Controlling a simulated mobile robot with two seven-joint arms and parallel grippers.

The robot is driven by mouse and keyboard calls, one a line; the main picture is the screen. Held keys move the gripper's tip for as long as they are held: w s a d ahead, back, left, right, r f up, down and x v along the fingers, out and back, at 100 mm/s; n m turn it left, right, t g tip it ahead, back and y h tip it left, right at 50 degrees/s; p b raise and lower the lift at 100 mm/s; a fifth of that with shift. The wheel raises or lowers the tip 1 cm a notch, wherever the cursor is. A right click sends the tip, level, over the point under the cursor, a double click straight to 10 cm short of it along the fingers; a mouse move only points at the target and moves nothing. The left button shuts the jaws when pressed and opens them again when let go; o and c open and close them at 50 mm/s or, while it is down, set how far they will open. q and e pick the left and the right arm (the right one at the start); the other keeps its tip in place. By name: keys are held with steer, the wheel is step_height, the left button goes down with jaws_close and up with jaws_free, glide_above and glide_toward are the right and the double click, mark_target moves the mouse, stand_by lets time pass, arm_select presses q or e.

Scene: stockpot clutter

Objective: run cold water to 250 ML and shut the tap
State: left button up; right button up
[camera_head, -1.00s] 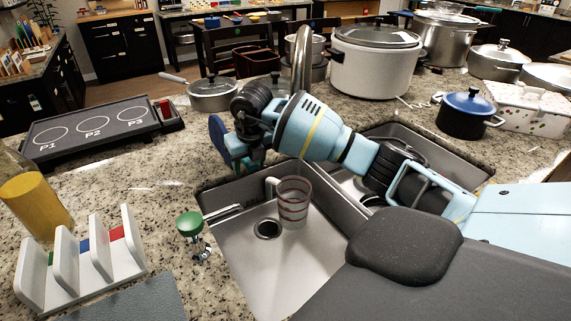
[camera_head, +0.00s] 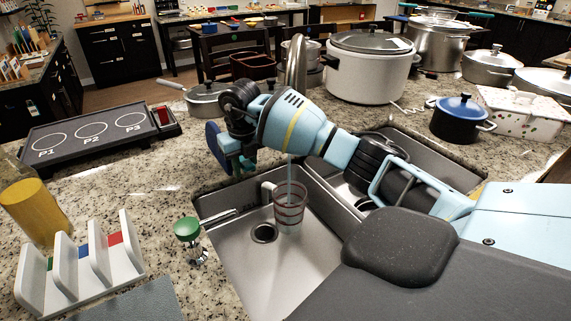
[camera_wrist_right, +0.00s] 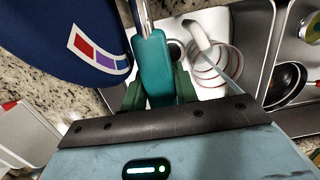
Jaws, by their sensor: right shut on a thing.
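The clear measuring cup (camera_head: 289,207) with red rings stands in the left sink basin beside the drain. A thin water stream (camera_head: 290,172) falls into it from behind my arm; the water level cannot be read. The metal tap spout (camera_head: 297,62) rises behind my right arm. My right gripper (camera_head: 236,163) is shut on the teal tap lever (camera_wrist_right: 153,68), between its green fingers in the wrist view. A blue disc (camera_head: 213,138) with a red, blue and purple label sits beside the lever. The cup also shows in the wrist view (camera_wrist_right: 209,68). My left gripper is out of view.
A green-knobbed fitting (camera_head: 187,228) stands left of the sink (camera_head: 235,270). A white rack (camera_head: 85,270) and yellow container (camera_head: 35,208) are at the left. A panel marked P1 to P3 (camera_head: 91,135) lies behind. Pots, including a blue one (camera_head: 462,118), crowd the back right.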

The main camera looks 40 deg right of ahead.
steer(key=shift+o, duration=0.2)
steer(key=shift+r, duration=0.8)
steer(key=shift+o, duration=0.5)
steer(key=shift+a+r, duration=0.1)
steer(key=shift+r, duration=0.1)
steer(key=shift+c, duration=0.3)
stand_by(0.7)
steer(key=shift+f, duration=0.5)
steer(key=shift+c, duration=0.4)
steer(key=shift+s+f, duration=0.1)
steer(key=shift+f, duration=0.15)
steer(key=shift+f, duration=0.1)
